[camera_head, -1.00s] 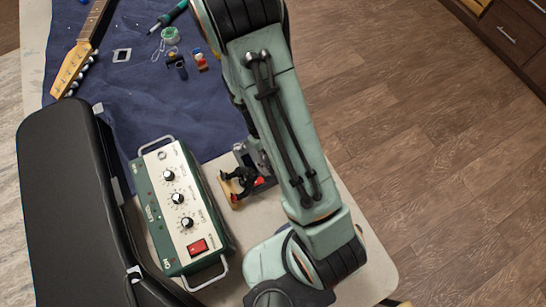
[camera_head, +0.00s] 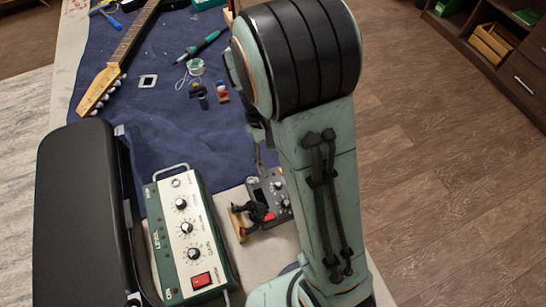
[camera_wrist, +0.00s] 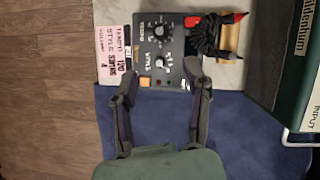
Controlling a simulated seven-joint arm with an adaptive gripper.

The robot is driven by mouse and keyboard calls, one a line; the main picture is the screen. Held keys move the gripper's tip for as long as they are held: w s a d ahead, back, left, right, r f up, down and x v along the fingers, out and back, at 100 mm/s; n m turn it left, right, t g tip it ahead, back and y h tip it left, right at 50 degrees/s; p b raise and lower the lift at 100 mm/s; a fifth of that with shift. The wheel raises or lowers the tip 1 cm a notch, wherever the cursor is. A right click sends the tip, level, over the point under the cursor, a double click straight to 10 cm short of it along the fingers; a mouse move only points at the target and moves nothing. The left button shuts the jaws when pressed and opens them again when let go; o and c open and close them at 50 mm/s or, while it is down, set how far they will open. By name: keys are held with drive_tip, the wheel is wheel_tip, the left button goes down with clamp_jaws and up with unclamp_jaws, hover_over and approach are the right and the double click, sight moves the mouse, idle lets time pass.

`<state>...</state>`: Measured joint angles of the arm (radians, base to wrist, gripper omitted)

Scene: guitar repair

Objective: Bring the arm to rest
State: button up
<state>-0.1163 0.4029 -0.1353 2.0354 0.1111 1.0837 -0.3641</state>
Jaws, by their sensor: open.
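My gripper (camera_wrist: 164,83) shows in the wrist view with its two fingers spread apart and nothing between them. It hangs above the blue cloth, with its fingertips towards a small dark grey box with knobs (camera_wrist: 178,60). I cannot tell the height of the fingertips over the box. The grey box (camera_head: 275,190) shows partly beside my arm.
A green and cream control unit (camera_head: 186,235) and a black case (camera_head: 80,215) stand at the left. A guitar neck (camera_head: 130,40), a green-handled tool (camera_head: 203,45) and small parts lie on the blue cloth (camera_head: 190,135). A coiled black cable (camera_wrist: 207,36) lies beside the box.

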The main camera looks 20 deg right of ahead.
idle(0.3)
wheel_tip(320, 180, up, 10)
drive_tip(key=s+t+y, duration=0.1)
drive_tip(key=s+t, duration=0.2)
drive_tip(key=t, duration=0.1)
drive_tip(key=s+a+m+y, duration=0.1)
drive_tip(key=s+a, duration=0.3)
drive_tip(key=s, duration=0.7)
drive_tip(key=shift+f+m, duration=0.4)
drive_tip(key=shift+c, duration=0.2)
